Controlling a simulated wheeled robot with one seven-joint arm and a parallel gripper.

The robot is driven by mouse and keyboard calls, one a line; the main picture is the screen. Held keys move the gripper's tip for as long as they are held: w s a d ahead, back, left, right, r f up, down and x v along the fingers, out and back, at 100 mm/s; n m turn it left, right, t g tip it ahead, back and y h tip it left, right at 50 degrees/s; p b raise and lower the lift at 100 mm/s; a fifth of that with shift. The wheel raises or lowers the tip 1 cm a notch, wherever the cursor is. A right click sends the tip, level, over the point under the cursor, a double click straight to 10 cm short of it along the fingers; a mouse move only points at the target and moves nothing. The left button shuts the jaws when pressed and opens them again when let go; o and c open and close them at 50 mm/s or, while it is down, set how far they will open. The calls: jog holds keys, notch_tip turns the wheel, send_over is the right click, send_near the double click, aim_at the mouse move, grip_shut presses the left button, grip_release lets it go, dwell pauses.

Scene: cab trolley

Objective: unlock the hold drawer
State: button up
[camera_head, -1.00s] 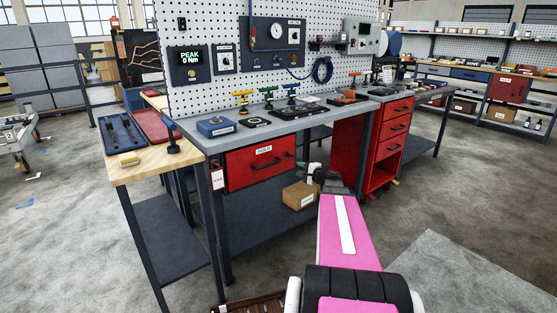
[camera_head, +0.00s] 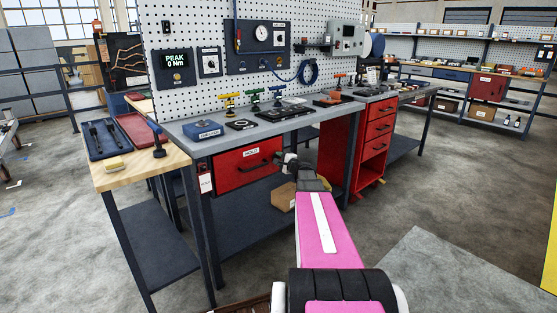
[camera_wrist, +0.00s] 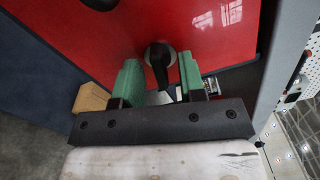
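The red hold drawer (camera_head: 230,172) with its HOLD label and black bar handle (camera_head: 259,164) is closed under the grey bench top. Its red face (camera_wrist: 200,30) fills the top of the wrist view. A round black lock knob with a lever-like tab (camera_wrist: 158,58) is on that face. My gripper (camera_wrist: 160,78) has its two green fingers apart, one on each side of the knob, with a visible gap to each. In the head view my gripper (camera_head: 288,160) is at the drawer's right end and hides the knob.
A cardboard box (camera_head: 283,197) sits on the shelf below the drawer. A red drawer cabinet (camera_head: 376,150) stands to the right. Tools and a blue box (camera_head: 203,130) lie on the bench top (camera_head: 180,128). Open floor lies at the right.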

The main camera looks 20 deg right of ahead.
jog(key=shift+w+a, duration=0.1)
jog(key=shift+w, duration=0.15)
grip_shut()
jog(key=shift+n, duration=1.6)
grip_release()
